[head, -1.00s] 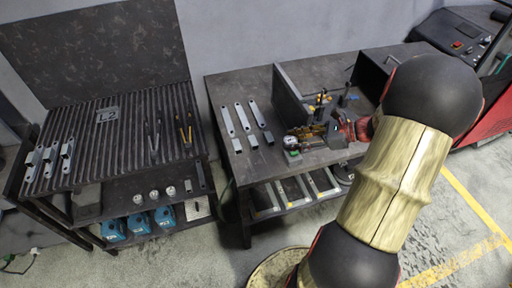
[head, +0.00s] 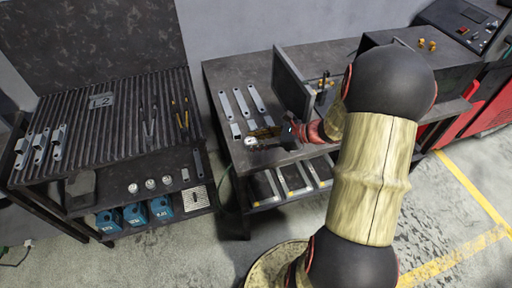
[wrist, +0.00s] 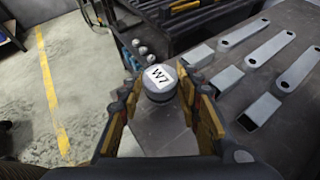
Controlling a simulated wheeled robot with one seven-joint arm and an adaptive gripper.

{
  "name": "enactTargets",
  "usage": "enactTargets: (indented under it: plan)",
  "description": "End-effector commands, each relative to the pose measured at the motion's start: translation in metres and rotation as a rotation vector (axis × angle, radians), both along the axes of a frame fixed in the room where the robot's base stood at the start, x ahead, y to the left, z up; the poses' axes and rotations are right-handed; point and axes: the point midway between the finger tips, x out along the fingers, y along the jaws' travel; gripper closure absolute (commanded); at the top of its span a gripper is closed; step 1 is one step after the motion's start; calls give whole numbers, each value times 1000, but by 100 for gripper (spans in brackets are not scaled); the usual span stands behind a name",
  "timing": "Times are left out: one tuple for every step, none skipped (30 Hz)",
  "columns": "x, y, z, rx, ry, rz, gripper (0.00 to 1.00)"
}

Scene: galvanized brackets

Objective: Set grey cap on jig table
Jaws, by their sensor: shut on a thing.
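The grey cap (wrist: 158,82), a round piece with a white "W7" label on top, is between the fingers of my gripper (wrist: 162,100) in the wrist view. The gripper is shut on it and holds it upright. In the head view my gripper (head: 264,134) is over the left front part of a dark table (head: 222,75); the cap is too small there to make out clearly. I cannot tell from the pictures which table is the jig table.
Flat brackets (head: 241,103) and short square pieces lie beside the gripper. An upright dark panel (head: 292,82) stands right of them. At left, a ribbed table (head: 95,115) carries an "L2" plate, brackets and tools; its lower shelf holds small round caps (head: 150,184). Blue boxes (head: 135,214) sit below.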

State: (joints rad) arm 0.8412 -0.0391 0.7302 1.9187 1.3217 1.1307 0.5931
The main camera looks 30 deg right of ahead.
Motion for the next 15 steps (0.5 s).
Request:
enactTargets:
  plan:
    - [-1, -1, -14, 2, 2, -1, 94]
    - [-1, -1, -19, 2, 2, -1, 94]
    - [-1, -1, -24, 3, 2, -2, 94]
    - [-1, -1, -26, 2, 2, -3, 94]
    - [-1, -1, -27, 2, 2, -3, 94]
    - [-1, -1, -28, 2, 1, -2, 94]
    - [0, -1, -27, 2, 1, -2, 94]
    - [0, -1, -26, 1, 1, -2, 94]
    - [-1, -1, -25, 1, 1, -2, 94]
    - [-1, -1, -25, 1, 1, -2, 94]
    - [-1, -1, -25, 1, 1, -2, 94]
    - [-1, -1, -25, 1, 1, -2, 94]
    - [-1, -1, -25, 1, 1, -2, 94]
    - [-1, -1, -26, 1, 1, -2, 94]
    - [-1, -1, -27, 1, 1, -2, 94]
